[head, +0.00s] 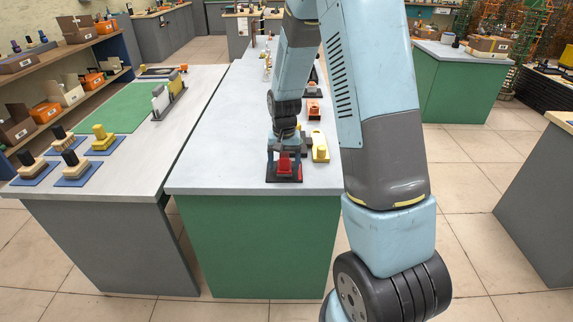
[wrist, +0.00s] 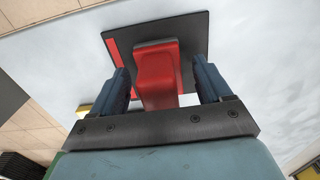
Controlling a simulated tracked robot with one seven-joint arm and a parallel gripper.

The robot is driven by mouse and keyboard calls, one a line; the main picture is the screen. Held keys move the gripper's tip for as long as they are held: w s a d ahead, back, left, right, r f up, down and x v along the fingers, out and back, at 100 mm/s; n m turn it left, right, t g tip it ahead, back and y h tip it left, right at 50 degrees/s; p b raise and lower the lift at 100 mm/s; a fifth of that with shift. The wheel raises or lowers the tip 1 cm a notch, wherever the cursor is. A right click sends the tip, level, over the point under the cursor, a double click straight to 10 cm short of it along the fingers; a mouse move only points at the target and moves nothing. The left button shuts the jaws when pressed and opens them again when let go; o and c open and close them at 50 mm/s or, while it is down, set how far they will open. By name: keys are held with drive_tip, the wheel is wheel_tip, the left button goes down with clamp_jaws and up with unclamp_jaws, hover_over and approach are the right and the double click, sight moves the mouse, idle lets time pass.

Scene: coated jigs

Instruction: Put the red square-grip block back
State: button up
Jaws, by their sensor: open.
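The red square-grip block (head: 284,166) is over a dark plate (head: 284,179) near the front edge of the green-sided bench. In the wrist view the red block (wrist: 157,75) stands between my two fingers, with the dark plate (wrist: 196,30) behind it and a red strip along the plate's left side. My gripper (head: 286,160) points down over the block. It is open, with one finger on each side and a visible gap to the block at the right finger. Contact at the left finger cannot be told. My fingers partly hide the block in the head view.
A yellow block (head: 320,148) stands close to the right of the dark plate, and an orange one (head: 314,108) is further back. The grey table at left holds blocks on blue plates and a green mat (head: 112,108). The bench left of my gripper is clear.

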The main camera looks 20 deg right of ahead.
sight(284, 154)
wheel_tip(284, 154, up, 11)
drive_tip(key=shift+r, duration=0.15)
drive_tip(key=s+r+n+t, duration=0.2)
drive_tip(key=s+r+t, duration=0.1)
drive_tip(key=s+r, duration=0.9)
drive_tip(key=s+r+t, duration=0.1)
drive_tip(key=s+r, duration=0.2)
drive_tip(key=s, duration=0.5)
drive_tip(key=s+r+n+t, duration=0.1)
drive_tip(key=s+r, duration=0.3)
drive_tip(key=s, duration=0.3)
drive_tip(key=shift+s+d+n+t, duration=0.3)
drive_tip(key=shift+s+d, duration=0.1)
drive_tip(key=shift+d, duration=0.05)
